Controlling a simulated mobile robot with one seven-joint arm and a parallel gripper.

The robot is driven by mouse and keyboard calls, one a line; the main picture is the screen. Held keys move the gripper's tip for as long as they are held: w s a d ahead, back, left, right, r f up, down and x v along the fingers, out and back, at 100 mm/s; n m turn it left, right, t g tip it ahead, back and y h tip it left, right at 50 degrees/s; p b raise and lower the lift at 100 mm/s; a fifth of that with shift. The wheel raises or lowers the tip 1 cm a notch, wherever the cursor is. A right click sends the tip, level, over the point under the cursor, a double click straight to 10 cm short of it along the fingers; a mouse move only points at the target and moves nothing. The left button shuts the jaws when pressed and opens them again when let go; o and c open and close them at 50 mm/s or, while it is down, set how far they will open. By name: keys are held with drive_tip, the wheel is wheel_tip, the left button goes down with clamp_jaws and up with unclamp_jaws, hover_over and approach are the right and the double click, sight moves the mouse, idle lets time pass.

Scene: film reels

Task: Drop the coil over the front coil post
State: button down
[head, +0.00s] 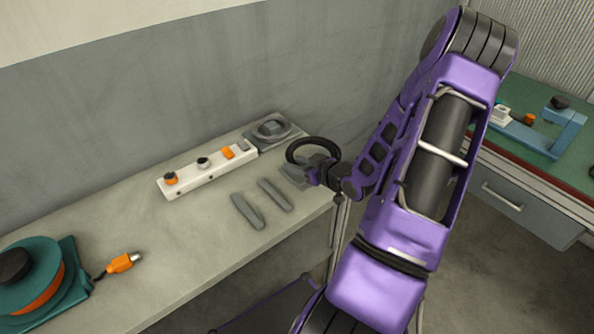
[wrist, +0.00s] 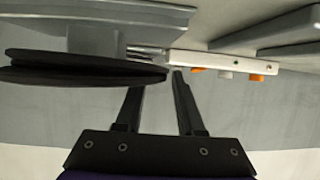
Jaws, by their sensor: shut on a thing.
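The coil is a black ring (head: 298,142), tilted in the head view at the back right end of the bench. My gripper (head: 318,174) is shut on its near right rim. In the wrist view the coil (wrist: 60,75) shows nearly edge-on at the left, its rim reaching my fingers (wrist: 156,82). The front coil post has a flat grey base (head: 290,175), partly hidden below the coil and gripper. In the wrist view, which looks upside down, a thick grey post (wrist: 96,40) stands close against the coil. I cannot tell whether the coil is around it.
Another grey base with a ring (head: 272,130) lies behind. A white strip with orange and black knobs (head: 205,172) and two grey bars (head: 262,203) lie to the left. A teal reel (head: 30,275) and an orange plug (head: 123,263) are at the near left. The wall is close behind.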

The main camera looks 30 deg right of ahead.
drive_tip(key=shift+f, duration=1.1)
drive_tip(key=shift+f, duration=0.1)
drive_tip(key=shift+f+b, duration=0.15)
drive_tip(key=shift+b, duration=0.15)
drive_tip(key=c, duration=0.8)
unclamp_jaws()
drive_tip(key=shift+s+r+p, duration=0.2)
drive_tip(key=shift+r+p, duration=0.1)
drive_tip(key=shift+r, duration=0.05)
drive_tip(key=p+v, duration=0.1)
drive_tip(key=v, duration=1)
drive_tip(key=shift+s, duration=0.3)
